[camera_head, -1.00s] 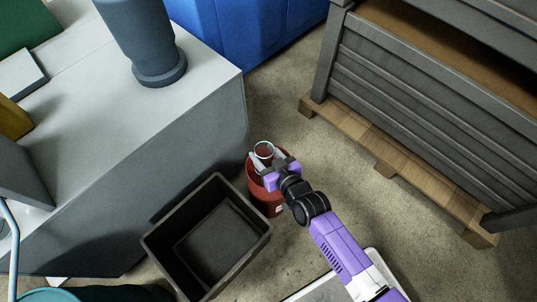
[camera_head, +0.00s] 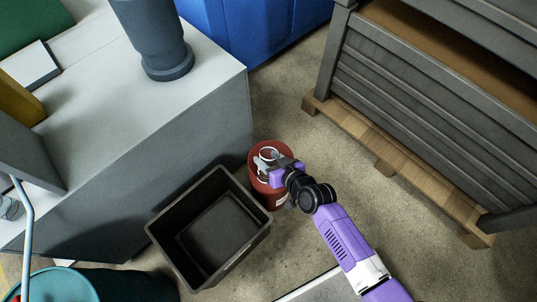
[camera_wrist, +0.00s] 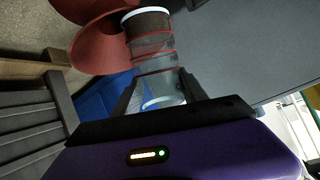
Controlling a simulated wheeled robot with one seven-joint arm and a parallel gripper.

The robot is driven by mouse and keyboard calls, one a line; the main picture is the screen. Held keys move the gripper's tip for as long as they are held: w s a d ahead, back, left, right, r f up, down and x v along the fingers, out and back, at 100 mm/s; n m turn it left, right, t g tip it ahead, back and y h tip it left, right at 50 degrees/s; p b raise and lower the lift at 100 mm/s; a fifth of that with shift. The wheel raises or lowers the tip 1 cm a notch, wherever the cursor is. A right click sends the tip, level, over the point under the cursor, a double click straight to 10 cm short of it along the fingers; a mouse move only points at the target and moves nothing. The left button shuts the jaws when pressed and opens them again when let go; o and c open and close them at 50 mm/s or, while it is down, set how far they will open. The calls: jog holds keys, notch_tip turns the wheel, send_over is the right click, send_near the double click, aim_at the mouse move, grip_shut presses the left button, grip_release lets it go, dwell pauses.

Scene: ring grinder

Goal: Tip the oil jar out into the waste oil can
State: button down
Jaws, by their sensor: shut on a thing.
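The oil jar (camera_wrist: 152,55) is a clear cylinder with red line marks, a white rim and a dark brown band at the rim end. My gripper (camera_wrist: 158,82) is shut on it near its other end, one finger on each side. In the head view my gripper (camera_head: 272,165) holds the jar (camera_head: 267,154) over the red waste oil can (camera_head: 268,195). The can's red flared top (camera_wrist: 98,42) shows beside the jar's rim end in the wrist view. The jar looks tilted. I cannot tell whether oil is flowing or whether jar and can touch.
An open black bin (camera_head: 215,232) stands just left of the can. A grey machine cabinet (camera_head: 190,130) rises behind it. A grey crate on a wooden pallet (camera_head: 385,155) is at the right. Bare floor (camera_head: 310,160) lies between can and pallet.

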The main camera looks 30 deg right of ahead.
jog(key=g+p, duration=0.1)
jog(key=m+g+y+p, duration=0.1)
jog(key=p, duration=0.1)
jog(key=shift+s+a+m+y, duration=0.1)
jog(key=shift+s+m+y, duration=0.05)
jog(key=shift+m+y, duration=0.15)
jog(key=shift+f+m+g+y+p, duration=0.15)
jog(key=shift+m+g+y+p, duration=0.4)
jog(key=shift+g, duration=0.45)
jog(key=shift+f+m+g+y, duration=0.1)
jog(key=shift+m+g+y, duration=0.25)
jog(key=shift+g+y, duration=0.3)
jog(key=m+g+y+b, duration=0.1)
jog(key=w+g+y, duration=0.1)
jog(key=shift+d+m+g+b, duration=0.35)
jog(key=shift+d+m, duration=0.05)
jog(key=shift+w+d+m+g+y+b, duration=0.2)
jog(key=shift+m+g+y+b, duration=0.4)
jog(key=shift+y+b, duration=0.5)
jog(key=shift+r, duration=0.3)
jog(key=shift+s, duration=0.1)
dwell(0.9)
